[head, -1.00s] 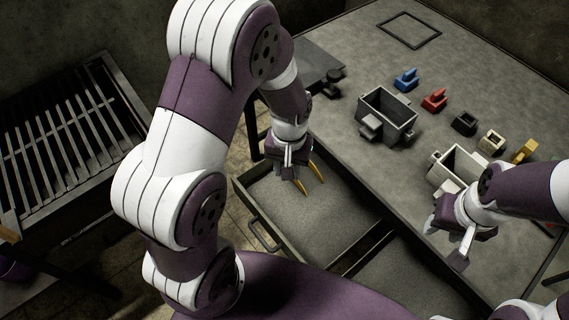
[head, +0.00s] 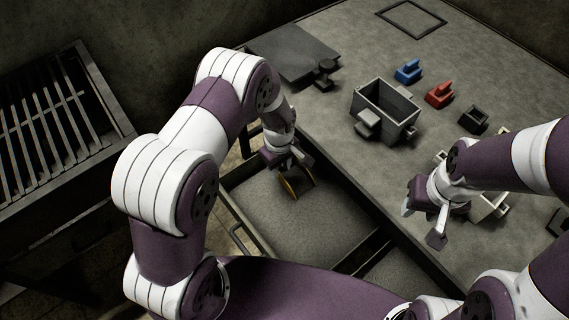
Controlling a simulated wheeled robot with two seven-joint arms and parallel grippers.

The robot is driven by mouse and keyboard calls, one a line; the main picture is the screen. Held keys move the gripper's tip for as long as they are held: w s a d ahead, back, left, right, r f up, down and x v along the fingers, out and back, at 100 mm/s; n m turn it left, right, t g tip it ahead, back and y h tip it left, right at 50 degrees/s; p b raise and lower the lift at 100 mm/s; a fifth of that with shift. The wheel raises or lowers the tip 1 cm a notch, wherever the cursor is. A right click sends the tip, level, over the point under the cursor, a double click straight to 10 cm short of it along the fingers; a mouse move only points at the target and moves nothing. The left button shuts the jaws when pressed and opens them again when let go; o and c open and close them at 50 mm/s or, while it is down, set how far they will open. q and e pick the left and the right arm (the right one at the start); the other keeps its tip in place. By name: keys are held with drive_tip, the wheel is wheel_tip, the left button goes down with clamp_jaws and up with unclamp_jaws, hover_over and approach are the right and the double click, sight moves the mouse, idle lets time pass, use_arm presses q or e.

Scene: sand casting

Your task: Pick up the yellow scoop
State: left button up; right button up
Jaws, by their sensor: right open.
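The place where a yellow piece stood earlier, at the right end of the row on the table (head: 350,45), is covered by my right arm. My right gripper (head: 422,226) is open and empty, fingers pointing down, at the table's front right by a pale box (head: 490,207) partly behind it. My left gripper (head: 299,181) is over the open drawer (head: 300,215), far left of the row.
A blue piece (head: 408,72), a red piece (head: 439,94) and a small dark box (head: 473,119) stand in the row. A grey open box (head: 385,112) stands left of them. A slatted rack (head: 60,120) is at far left.

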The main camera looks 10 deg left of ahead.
sight(280, 174)
use_arm(q)
wheel_tip(280, 174, down, 3)
drive_tip(key=shift+f, duration=0.1)
clamp_jaws()
drive_tip(key=shift+r, duration=0.2)
drive_tip(key=shift+r, duration=0.1)
